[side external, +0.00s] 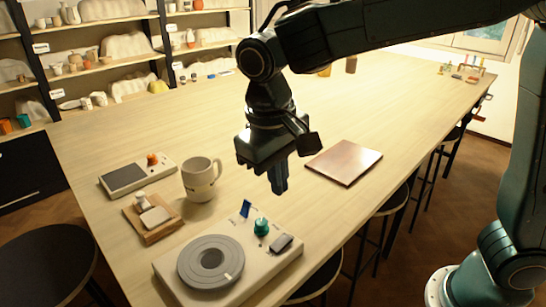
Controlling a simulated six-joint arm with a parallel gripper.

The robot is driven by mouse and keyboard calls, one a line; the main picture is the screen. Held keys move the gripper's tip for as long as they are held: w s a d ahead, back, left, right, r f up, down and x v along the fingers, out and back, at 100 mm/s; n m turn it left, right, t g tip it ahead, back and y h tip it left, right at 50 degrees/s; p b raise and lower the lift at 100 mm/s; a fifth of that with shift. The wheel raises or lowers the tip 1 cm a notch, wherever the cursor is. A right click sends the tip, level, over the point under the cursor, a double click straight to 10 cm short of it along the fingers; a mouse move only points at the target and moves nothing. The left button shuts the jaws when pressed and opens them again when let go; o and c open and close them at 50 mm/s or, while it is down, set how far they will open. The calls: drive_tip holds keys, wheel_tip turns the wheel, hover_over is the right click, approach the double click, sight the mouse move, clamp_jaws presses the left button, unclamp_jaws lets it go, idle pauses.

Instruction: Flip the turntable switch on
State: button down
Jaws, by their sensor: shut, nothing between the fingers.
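The turntable (165,273) sits at the near front of the table, a pale base with a grey round disc (211,262) on it. Behind the disc stand a blue tilted lever (245,208), a teal knob (261,227) and a dark blue-grey block (281,243). Which of these is the switch, and its on or off marking, I cannot make out. My gripper (279,189) points down with its blue fingers together and empty. It appears above and behind the controls, apart from them.
A mug (201,180) stands left of my gripper. A wooden board (150,233) with small pale items and a flat device (123,178) with an orange piece (152,158) lie farther left. A brownish square slab (343,162) lies to the right. The table's far middle is clear.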

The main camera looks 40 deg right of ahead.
sight(285, 239)
drive_tip(key=f, duration=0.4)
drive_tip(key=d+f, duration=0.1)
drive_tip(key=f, duration=0.7)
drive_tip(key=shift+d+f, duration=0.35)
drive_tip(key=shift+d+f, duration=0.1)
drive_tip(key=shift+f, duration=0.1)
idle(0.3)
drive_tip(key=shift+a, duration=0.75)
drive_tip(key=shift+r, duration=0.3)
